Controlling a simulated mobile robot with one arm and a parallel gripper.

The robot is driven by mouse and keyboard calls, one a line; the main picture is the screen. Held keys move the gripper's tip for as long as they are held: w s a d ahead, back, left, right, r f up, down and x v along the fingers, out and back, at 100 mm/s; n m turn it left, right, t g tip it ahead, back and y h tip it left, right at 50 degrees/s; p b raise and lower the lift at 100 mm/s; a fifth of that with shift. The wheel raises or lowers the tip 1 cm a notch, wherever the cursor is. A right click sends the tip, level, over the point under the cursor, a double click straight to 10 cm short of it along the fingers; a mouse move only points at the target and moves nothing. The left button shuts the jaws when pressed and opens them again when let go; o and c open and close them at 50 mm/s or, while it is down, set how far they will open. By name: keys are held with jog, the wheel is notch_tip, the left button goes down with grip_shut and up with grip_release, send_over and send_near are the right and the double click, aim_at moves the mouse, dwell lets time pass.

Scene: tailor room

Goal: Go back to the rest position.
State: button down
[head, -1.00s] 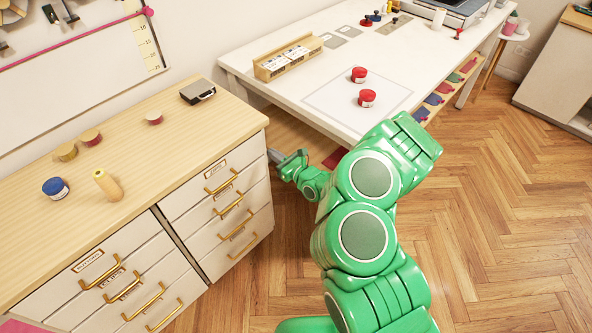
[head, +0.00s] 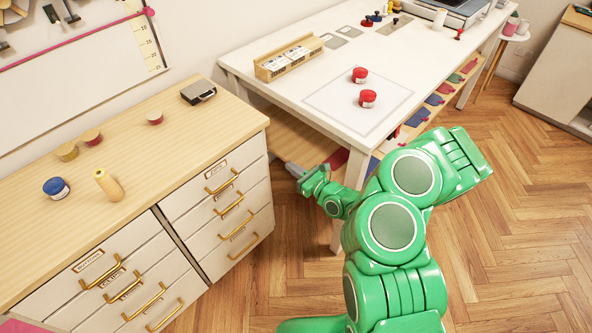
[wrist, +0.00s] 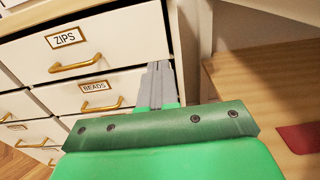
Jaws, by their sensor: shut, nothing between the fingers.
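My gripper (head: 294,170) is at the end of my green arm, in the gap between the drawer cabinet (head: 222,200) and the white table (head: 240,78). In the wrist view its grey fingers (wrist: 156,82) are together with nothing between them. They point toward the cabinet's front edge, near drawers labelled ZIPS (wrist: 100,45) and BEADS (wrist: 95,92). I cannot tell the exact distance to the cabinet.
The cabinet top holds several tins, a wooden spool-like piece (head: 108,185) and a dark case (head: 198,92). A wooden shelf (wrist: 260,85) lies under the table. Open floor (head: 520,240) is at right.

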jog(key=shift+s+d, duration=0.35)
jog(key=shift+d, duration=0.05)
